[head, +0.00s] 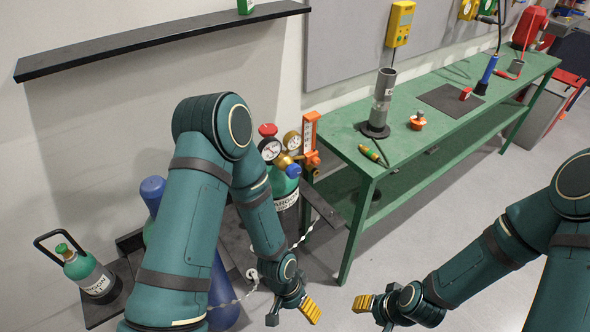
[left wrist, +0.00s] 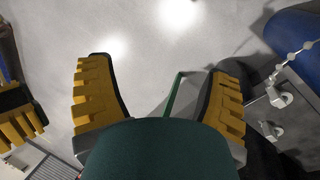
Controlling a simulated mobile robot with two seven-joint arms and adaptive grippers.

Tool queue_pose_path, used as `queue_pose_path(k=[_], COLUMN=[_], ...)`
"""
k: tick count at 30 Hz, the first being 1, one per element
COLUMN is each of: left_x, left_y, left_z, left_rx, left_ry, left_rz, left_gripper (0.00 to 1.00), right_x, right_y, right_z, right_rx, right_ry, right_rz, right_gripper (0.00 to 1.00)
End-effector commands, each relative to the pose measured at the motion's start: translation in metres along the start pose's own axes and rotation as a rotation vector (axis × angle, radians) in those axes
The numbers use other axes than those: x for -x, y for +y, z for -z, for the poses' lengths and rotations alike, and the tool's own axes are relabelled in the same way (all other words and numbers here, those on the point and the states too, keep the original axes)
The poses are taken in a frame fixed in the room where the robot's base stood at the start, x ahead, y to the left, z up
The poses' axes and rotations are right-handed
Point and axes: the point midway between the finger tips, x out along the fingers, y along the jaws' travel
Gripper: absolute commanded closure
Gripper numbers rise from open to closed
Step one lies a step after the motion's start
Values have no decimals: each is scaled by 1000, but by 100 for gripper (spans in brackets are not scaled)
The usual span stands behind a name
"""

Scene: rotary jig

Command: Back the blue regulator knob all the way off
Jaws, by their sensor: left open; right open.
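The blue regulator knob (head: 293,171) sits low on the brass regulator (head: 283,160), below its two round gauges (head: 270,149). The regulator is mounted on a dark green argon cylinder (head: 284,187) beside the green bench. My left gripper (head: 293,312) is open and empty, well below the knob and pointing down toward the floor. My right gripper (head: 372,312) is open and empty at the bottom of the head view, right of the left one.
A chain (head: 238,298) hangs by the cylinders, with a blue cylinder (head: 222,290) behind my left arm. A small argon bottle (head: 92,277) stands at left. The green bench (head: 347,142) holds a grey tube and small parts. An orange bracket (head: 310,135) is right of the gauges.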

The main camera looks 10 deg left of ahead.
Motion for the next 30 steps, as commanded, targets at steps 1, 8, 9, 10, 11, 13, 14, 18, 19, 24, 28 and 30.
queue_pose_path(k=[1, 8, 9, 10, 11, 13, 14, 18, 19, 24, 28, 30], left_x=[-4, 10, 22, 32, 43, 74, 88, 144, 153, 179, 184, 186], left_y=[2, -54, -64, -72, -77, -81, -78, -45, -36, -4, -7, -15], left_z=[-4, 8, 22, 34, 48, 87, 104, 176, 187, 217, 223, 226], left_rx=[-145, -762, -858, -924, -987, -1115, -1159, -1282, -1293, -1313, -1311, -1310], left_ry=[-98, -583, -664, -724, -782, -901, -947, -1084, -1100, -1141, -1144, -1145], left_rz=[43, 434, 537, 620, 710, 933, 1031, 1452, 1523, 1744, 1769, 1766], left_gripper=[21, 21, 21, 21, 21, 21, 21, 21, 21, 21, 21, 21], right_x=[10, 33, 37, 40, 42, 49, 51, 60, 61, 64, 64, 65], right_y=[-3, -11, -13, -14, -15, -17, -17, -20, -20, -21, -21, -22], right_z=[2, 6, 7, 8, 8, 10, 10, 12, 12, 12, 12, 13], right_rx=[0, -1, -2, -2, -2, -2, -3, -4, -4, -5, -5, -5], right_ry=[2, 7, 8, 9, 10, 11, 12, 14, 14, 15, 15, 15], right_rz=[1, 4, 5, 5, 5, 6, 6, 7, 7, 8, 8, 8], right_gripper=[53, 53, 53, 53, 53, 53, 53, 53, 53, 53, 53, 53])
